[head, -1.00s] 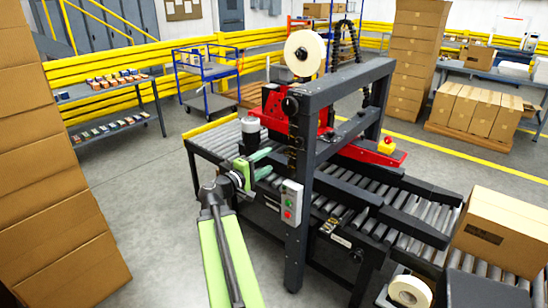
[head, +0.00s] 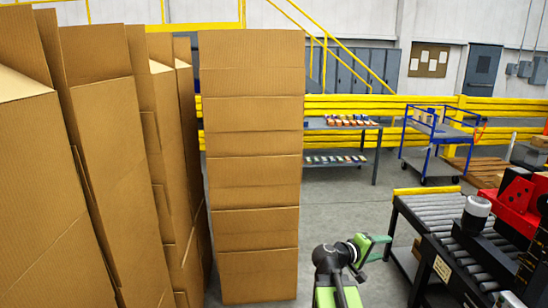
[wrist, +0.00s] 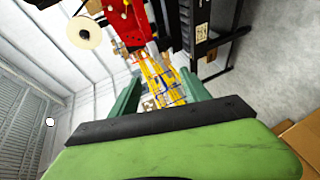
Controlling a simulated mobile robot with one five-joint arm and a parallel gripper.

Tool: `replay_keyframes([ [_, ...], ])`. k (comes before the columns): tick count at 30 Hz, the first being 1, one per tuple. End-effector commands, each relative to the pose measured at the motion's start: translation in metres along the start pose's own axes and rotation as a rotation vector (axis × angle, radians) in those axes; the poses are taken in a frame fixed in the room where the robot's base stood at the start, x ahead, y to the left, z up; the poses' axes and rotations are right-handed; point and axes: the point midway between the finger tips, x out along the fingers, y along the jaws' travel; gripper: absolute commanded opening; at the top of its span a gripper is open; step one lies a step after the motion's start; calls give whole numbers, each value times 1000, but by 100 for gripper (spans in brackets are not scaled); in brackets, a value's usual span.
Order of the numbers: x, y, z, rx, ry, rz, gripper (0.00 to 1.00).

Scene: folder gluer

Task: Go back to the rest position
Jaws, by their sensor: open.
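My gripper (head: 376,248) is at the bottom right of centre in the head view, at the end of my green arm. It points to the right, toward the roller conveyor (head: 440,212), with floor showing between them. In the wrist view my gripper (wrist: 160,90) has its two green fingers spread apart, with nothing held between them. The red and black machine (head: 522,205) is partly in view at the right edge of the head view. It also shows at the top of the wrist view (wrist: 136,22), with a tape roll (wrist: 85,32).
A low shelf (head: 340,142) and a blue cart (head: 436,138) stand behind, before yellow rails (head: 390,107).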

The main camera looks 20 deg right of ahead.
Motion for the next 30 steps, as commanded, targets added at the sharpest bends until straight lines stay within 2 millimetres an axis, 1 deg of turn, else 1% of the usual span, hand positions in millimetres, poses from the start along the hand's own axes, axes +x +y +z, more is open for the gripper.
replay_keyframes([
  [1,-29,-29,-20,20,32,-83,55],
  [2,-46,-48,-29,33,44,-141,55],
  [3,-68,-72,-40,49,56,-222,55],
  [5,-104,-110,-51,66,65,-349,55],
  [6,-129,-134,-56,73,65,-436,55],
  [7,-148,-152,-58,75,63,-503,55],
  [8,-168,-169,-59,76,57,-573,55],
  [9,-194,-191,-59,75,45,-666,55],
  [11,-232,-221,-55,70,19,-805,55],
  [12,-255,-237,-50,65,-7,-896,55],
  [15,-301,-265,-34,57,-91,-1112,55],
  [18,-332,-277,-22,41,-150,-1249,55],
  [20,-340,-279,-18,32,-171,-1287,55],
  [22,-342,-279,-14,23,-187,-1296,55],
  [27,-341,-279,-14,24,-187,-1293,55],
  [28,-341,-279,-14,24,-187,-1293,54],
  [30,-341,-279,-14,24,-187,-1292,44],
])
